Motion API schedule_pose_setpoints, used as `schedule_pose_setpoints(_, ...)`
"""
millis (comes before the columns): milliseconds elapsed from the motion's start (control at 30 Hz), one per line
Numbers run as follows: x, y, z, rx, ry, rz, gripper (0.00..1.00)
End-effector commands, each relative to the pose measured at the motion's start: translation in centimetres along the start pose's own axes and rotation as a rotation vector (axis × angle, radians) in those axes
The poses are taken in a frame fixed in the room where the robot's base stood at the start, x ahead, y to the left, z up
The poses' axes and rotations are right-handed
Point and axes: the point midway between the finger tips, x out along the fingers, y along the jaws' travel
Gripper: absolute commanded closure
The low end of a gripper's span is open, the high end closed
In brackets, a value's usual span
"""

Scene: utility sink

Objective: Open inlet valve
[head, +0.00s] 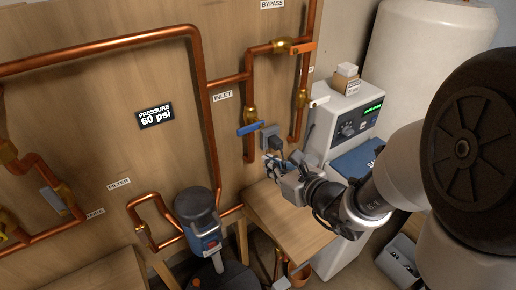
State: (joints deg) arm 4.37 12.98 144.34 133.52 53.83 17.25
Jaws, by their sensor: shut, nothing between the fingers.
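The inlet valve is a brass valve body (249,115) on a vertical copper pipe, beside the INLET label (222,97). Its blue lever handle (249,128) lies roughly horizontal, across the pipe. My gripper (269,164) is in front of the board, below and a little right of the blue handle. It is shut and holds nothing. A gap shows between it and the handle in the picture, but the depth between them is hard to judge.
An outlet (270,137) and black plug (295,148) are close to my gripper. A bypass valve with an orange handle (302,48) is above. A white control unit (348,125) stands right, a wooden shelf (292,220) below, and a blue-grey filter housing (198,215) lower left.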

Motion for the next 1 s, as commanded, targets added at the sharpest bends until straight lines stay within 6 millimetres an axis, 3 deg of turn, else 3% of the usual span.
schedule_pose_setpoints(167, 2.4, 0.2, -0.2, -0.001, 0.0, 0.004, 1.0)
schedule_pose_setpoints(533, 10.2, 0.2, -0.2, -0.002, 0.001, 0.004, 1.0)
schedule_pose_setpoints(600, 9.3, 0.0, 1.6, -0.003, -0.005, 0.0, 1.0)
schedule_pose_setpoints(700, 8.8, 0.0, 2.8, -0.002, -0.003, 0.0, 1.0)
schedule_pose_setpoints(1000, 8.4, 0.1, 3.8, -0.001, 0.001, 0.001, 1.0)
